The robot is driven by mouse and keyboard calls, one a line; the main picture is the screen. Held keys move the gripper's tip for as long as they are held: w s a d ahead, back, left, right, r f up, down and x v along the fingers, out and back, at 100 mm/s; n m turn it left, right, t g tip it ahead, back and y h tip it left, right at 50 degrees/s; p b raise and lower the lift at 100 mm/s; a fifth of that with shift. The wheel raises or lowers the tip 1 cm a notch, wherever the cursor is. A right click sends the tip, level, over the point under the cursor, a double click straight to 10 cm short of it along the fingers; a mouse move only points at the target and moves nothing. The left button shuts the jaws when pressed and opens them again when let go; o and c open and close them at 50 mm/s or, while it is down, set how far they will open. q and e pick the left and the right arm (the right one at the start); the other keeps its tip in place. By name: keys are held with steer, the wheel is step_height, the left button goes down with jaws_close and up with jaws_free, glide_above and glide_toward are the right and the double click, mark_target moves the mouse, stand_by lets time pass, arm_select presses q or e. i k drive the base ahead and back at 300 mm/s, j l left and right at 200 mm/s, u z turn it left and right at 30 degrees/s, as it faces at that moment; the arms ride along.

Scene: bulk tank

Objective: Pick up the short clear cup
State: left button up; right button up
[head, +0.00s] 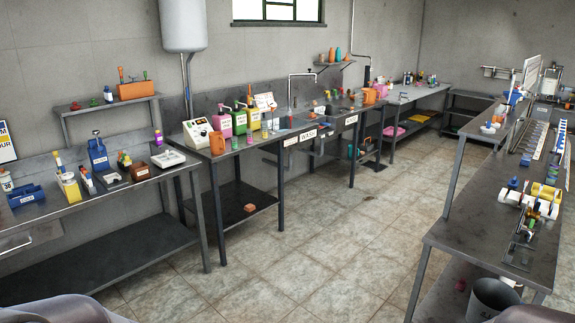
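I cannot make out a short clear cup with certainty. Several small cup-like things with coloured tints stand in a row along the front edge of the wash bench (262,147), right of an orange cup (217,143). One of them is a greenish small cup (235,143); at this size I cannot tell whether it is clear or short. Neither of my grippers is in view. Only rounded grey parts of my own body show at the bottom left and bottom right corners.
A left bench (120,197) holds a blue bin (25,196) and a white scale (168,158). A right bench (480,225) carries racks and tools, with a grey bucket (492,298) below. The tiled floor (310,240) between the benches is clear.

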mark_target(235, 138)
steer(key=i+u, duration=0.1)
steer(key=i, duration=0.4)
steer(key=i+l+u, duration=0.15)
steer(key=i, duration=0.3)
steer(key=i+l+u, duration=0.1)
steer(key=i, duration=0.4)
steer(key=i+l+u, duration=0.15)
steer(key=i, duration=0.3)
steer(key=i+l+u, duration=0.1)
steer(key=i+l, duration=0.15)
steer(key=i, duration=0.2)
